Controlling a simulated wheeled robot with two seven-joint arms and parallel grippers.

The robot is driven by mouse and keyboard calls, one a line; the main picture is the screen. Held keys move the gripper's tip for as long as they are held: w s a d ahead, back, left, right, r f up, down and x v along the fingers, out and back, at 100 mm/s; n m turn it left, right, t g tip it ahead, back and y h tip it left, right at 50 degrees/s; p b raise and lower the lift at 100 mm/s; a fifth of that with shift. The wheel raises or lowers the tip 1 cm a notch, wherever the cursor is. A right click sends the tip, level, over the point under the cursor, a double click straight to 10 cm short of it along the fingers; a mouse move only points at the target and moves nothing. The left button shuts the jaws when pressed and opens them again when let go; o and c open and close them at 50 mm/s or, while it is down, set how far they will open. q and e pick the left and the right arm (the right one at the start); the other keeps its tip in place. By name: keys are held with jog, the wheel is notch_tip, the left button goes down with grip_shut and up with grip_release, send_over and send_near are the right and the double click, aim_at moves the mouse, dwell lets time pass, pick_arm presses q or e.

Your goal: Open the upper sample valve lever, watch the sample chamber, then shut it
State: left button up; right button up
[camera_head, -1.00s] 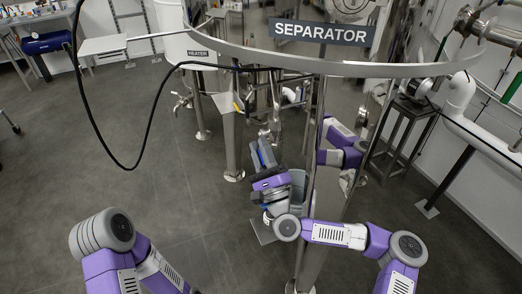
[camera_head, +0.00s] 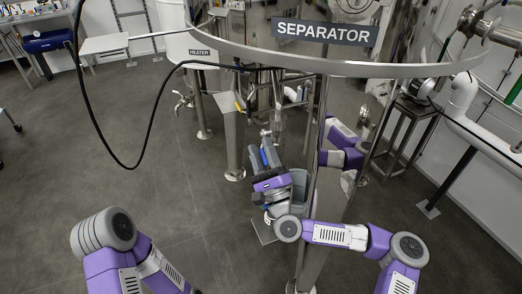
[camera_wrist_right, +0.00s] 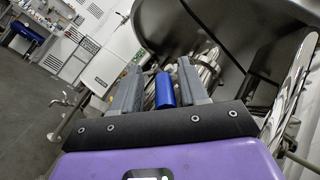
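My right gripper (camera_head: 264,157) is under the separator (camera_head: 324,32), its two dark fingers apart. A blue handle (camera_wrist_right: 163,92), which looks like the valve lever, sits between the fingers in the right wrist view, with narrow gaps beside it. The right gripper also shows there (camera_wrist_right: 160,85). The lever's far end and the valve body are hidden. In the head view only a small blue patch shows between the fingers. I cannot make out the sample chamber. My left arm comes in at the lower left; its gripper is out of view.
A black cable (camera_head: 152,110) hangs at left. The heater tank (camera_head: 188,50) stands behind. Floor at left is clear.

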aim_at(267, 167)
jog(key=v, duration=0.7)
jog(key=shift+s+f, duration=0.1)
jog(key=shift+f, duration=0.1)
jog(key=shift+c, duration=0.2)
